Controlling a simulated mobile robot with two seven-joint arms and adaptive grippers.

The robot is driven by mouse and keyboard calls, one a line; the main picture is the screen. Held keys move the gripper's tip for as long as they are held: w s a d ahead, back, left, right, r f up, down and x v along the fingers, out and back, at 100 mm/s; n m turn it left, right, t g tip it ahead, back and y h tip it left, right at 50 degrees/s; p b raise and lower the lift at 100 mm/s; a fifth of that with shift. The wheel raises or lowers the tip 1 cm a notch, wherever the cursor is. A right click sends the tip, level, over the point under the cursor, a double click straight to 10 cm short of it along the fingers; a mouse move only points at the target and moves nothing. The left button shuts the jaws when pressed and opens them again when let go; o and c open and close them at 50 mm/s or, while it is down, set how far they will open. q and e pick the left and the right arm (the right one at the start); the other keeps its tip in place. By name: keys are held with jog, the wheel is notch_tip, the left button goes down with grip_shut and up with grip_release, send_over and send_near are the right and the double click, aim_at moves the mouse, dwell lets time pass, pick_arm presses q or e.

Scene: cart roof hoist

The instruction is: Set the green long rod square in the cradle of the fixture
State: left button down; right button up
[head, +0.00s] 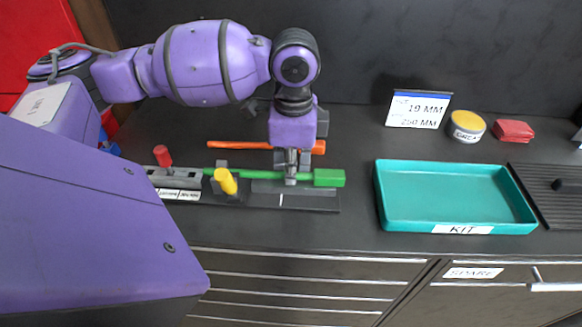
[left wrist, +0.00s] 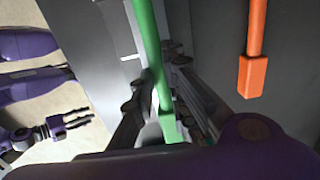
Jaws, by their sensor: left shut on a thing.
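The green long rod (head: 255,174) lies almost level across the picture, with a thicker block-shaped end at its right. My left gripper (head: 291,178) points down and is shut on the rod near that end. The rod also shows between the fingers in the left wrist view (left wrist: 149,50). The fixture (head: 318,201) is a dark plate with grey blocks and a yellow-topped lever at its left. The rod runs along its back side at the grey block; I cannot tell whether it touches the cradle. My right gripper (left wrist: 75,122) shows small in the left wrist view, fingers apart and empty.
An orange rod (head: 240,145) lies behind the green one. A red-topped peg (head: 162,156) stands at the left. The teal KIT tray (head: 383,222) is empty to the right. A sign (head: 418,109), a round tin (head: 467,127) and a red pad (head: 513,131) stand behind it.

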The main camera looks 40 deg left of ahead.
pick_arm(q)
jog(key=c, duration=1.7)
grip_release()
jog(key=shift+o, duration=0.2)
notch_tip(320, 180, up, 12)
